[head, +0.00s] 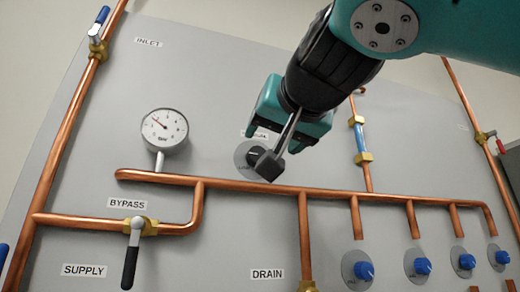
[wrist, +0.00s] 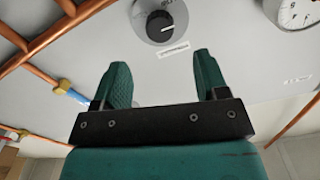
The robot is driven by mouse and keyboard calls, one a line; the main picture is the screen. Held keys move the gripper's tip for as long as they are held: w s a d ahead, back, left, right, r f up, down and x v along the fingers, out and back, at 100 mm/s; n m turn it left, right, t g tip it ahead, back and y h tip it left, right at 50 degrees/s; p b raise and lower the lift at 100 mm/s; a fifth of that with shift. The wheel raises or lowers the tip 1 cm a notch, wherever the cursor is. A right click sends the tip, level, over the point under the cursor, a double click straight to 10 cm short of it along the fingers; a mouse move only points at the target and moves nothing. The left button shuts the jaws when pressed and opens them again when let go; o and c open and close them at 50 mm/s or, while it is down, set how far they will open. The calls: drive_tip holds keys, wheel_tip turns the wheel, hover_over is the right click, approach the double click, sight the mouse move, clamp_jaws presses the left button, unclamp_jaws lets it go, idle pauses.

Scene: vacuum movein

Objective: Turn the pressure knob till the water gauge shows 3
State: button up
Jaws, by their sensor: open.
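The pressure knob is a round black knob (wrist: 160,22) with a white pointer line, on a grey disc on the panel. In the wrist view it sits at top centre, beyond my gripper (wrist: 161,62), whose teal fingers are open and empty, apart from it. In the head view the knob (head: 253,156) is partly hidden behind my gripper (head: 282,128). The water gauge (head: 165,129) is a white dial left of the knob, with a red needle pointing to the upper left; its numbers are too small to read surely. The wrist view shows part of the gauge (wrist: 299,12).
A horizontal copper pipe (head: 240,187) runs just below the knob. A bypass valve with a black handle (head: 131,262) is at lower left. Several blue knobs (head: 364,271) line the lower right. A blue-sleeved pipe (head: 361,140) stands right of my gripper.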

sight(258, 154)
drive_tip(key=p+x, duration=0.1)
drive_tip(key=x, duration=0.6)
drive_tip(key=shift+w+a+p, duration=0.1)
drive_tip(key=shift+w+p, duration=0.25)
drive_tip(key=c, duration=0.9)
